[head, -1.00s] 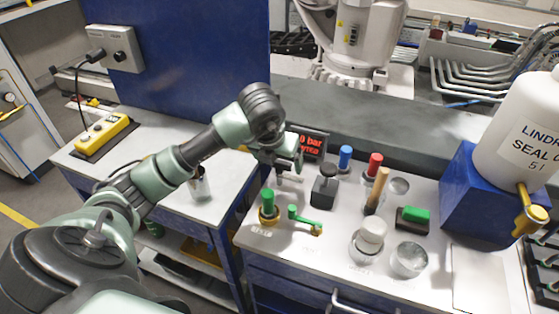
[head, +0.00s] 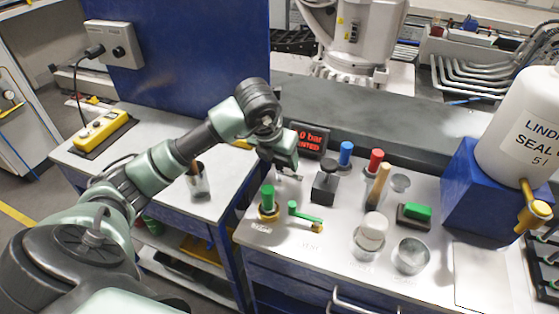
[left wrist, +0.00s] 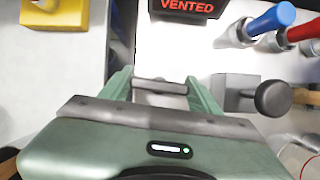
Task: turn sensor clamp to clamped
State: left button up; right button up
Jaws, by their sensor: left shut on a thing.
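My left gripper (head: 284,168) is low over the bench, left of a dark block with a round black knob (head: 325,184). In the left wrist view, its two green fingers (left wrist: 161,92) stand on either side of a short grey metal bar (left wrist: 160,86), and it is shut on this bar. The bar looks like the handle of the sensor clamp, but no label on it can be read. The fingers and hand hide most of the part below it. The knobbed block (left wrist: 255,94) is to the right of the fingers, apart from them.
A display (head: 309,139) reading "VENTED" stands behind the gripper. Blue (head: 346,154) and red (head: 375,162) handles are to the right. A green-handled valve (head: 268,200) and green lever (head: 305,214) are in front. A wooden-handled tool, cups and a green switch stand farther right.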

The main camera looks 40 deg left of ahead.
pick_arm(q)
jog(key=m+h+b, duration=0.1)
jog(key=m+b, duration=0.2)
jog(key=shift+a+f, duration=0.1)
jog(key=m+h+b, duration=0.1)
jog(key=m, duration=0.2)
jog(key=shift+w+m+h+b, duration=0.1)
jog(key=shift+m+h+b, duration=0.2)
jog(key=shift+m+b, duration=0.1)
jog(key=m, duration=0.2)
jog(key=m+g+h, duration=0.1)
jog(key=shift+r+m+b, duration=0.25)
jog(key=shift+m+b, duration=0.1)
jog(key=shift+m, duration=0.05)
jog(key=shift+m+g+h, duration=0.6)
jog(key=shift+m+g, duration=0.2)
jog(key=shift+m, duration=1.3)
jog(key=o, duration=1.4)
jog(key=v, duration=0.7)
jog(key=shift+r, duration=0.3)
